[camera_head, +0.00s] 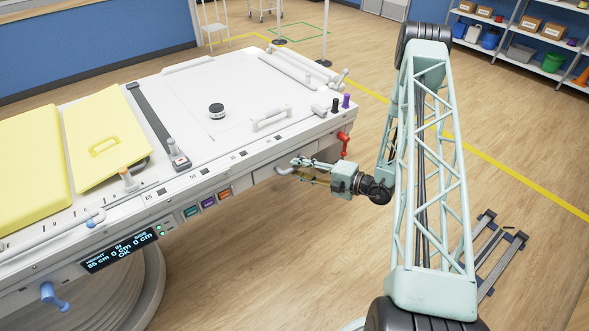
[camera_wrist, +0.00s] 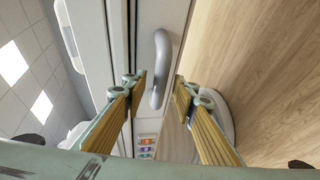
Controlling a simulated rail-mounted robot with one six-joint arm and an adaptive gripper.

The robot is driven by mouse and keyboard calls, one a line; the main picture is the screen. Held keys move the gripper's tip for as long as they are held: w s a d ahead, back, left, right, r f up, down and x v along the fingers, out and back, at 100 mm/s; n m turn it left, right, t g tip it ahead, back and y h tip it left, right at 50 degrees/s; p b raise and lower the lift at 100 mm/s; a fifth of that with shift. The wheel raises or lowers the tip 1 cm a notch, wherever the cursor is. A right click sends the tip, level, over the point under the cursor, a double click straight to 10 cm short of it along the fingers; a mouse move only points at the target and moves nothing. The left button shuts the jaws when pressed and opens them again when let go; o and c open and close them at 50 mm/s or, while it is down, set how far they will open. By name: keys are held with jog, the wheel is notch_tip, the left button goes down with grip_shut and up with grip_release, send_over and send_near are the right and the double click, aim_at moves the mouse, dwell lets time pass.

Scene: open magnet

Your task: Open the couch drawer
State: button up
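The couch (camera_head: 230,150) is a long white table with a control strip along its near side. The drawer handle, a curved grey bar, shows in the wrist view (camera_wrist: 160,72) and partly in the head view (camera_head: 284,171) on that side, near the couch's right end. My gripper (camera_head: 301,168) is beside the handle. In the wrist view my gripper (camera_wrist: 161,88) has its two fingers apart, with the handle between their tips and a gap showing on each side. The drawer front looks flush with the couch side, though the gripper hides part of it.
A red lever (camera_head: 343,143) sticks out right of the handle. Teal, purple and orange buttons (camera_head: 208,203) and a display (camera_head: 119,249) lie to the left. A dark metal frame (camera_head: 497,250) lies on the floor at right. The floor below the gripper is clear.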

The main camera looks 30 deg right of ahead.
jog(key=shift+x, duration=1)
grip_shut()
